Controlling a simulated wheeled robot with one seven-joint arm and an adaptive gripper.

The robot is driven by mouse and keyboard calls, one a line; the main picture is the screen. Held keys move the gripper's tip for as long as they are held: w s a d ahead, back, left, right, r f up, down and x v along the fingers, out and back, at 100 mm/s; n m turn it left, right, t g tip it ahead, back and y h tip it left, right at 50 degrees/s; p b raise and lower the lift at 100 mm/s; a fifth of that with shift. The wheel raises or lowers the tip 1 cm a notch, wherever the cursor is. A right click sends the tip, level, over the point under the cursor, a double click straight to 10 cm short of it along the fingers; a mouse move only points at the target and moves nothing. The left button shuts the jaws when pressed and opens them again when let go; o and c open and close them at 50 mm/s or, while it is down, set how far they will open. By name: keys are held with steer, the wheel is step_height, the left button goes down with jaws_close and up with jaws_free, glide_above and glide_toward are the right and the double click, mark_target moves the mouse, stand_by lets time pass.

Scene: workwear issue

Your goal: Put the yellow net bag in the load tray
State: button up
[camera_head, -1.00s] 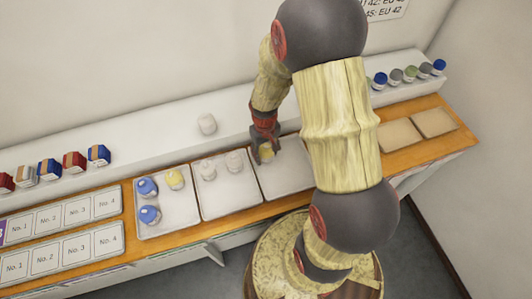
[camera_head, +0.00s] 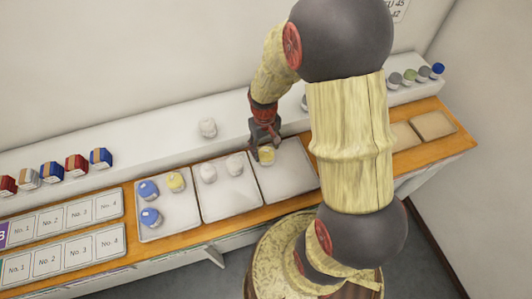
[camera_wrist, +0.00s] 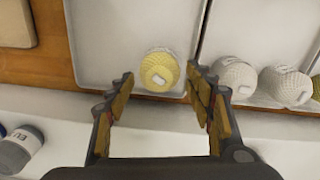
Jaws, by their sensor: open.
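A yellow net bag (camera_head: 267,156) with a white label sits in the rightmost of three pale trays (camera_head: 290,180), near its back left corner. My gripper (camera_head: 263,143) is just behind and above it. In the wrist view my gripper (camera_wrist: 160,77) is open, with a fingertip on each side of the yellow net bag (camera_wrist: 160,68) and visible gaps between. Another yellow bag (camera_head: 175,181) sits in the left tray (camera_head: 180,224) beside two blue bags (camera_head: 149,189). Which tray is called the load tray cannot be told.
The middle tray (camera_head: 230,205) holds two white bags (camera_head: 208,173). Coloured packs (camera_head: 52,172) stand at left, rolls (camera_head: 409,75) at right. The rightmost tray's front is bare.

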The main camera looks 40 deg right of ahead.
mark_target(265, 152)
step_height(265, 152, up, 6)
steer(key=shift+a+r+p, duration=0.1)
steer(key=shift+p, duration=0.3)
steer(key=s+a+r+t, duration=0.1)
steer(key=s+a+r, duration=0.15)
steer(key=r, duration=0.45)
steer(key=s+a+r+t, duration=0.15)
steer(key=a+r, duration=0.25)
steer(key=r, duration=0.4)
steer(key=s+a+r+n+t, duration=0.1)
steer(key=s+a+r+t, duration=0.2)
steer(key=s+a+r, duration=0.2)
steer(key=s+v, duration=0.1)
steer(key=v, duration=0.4)
steer(key=shift+f, duration=0.15)
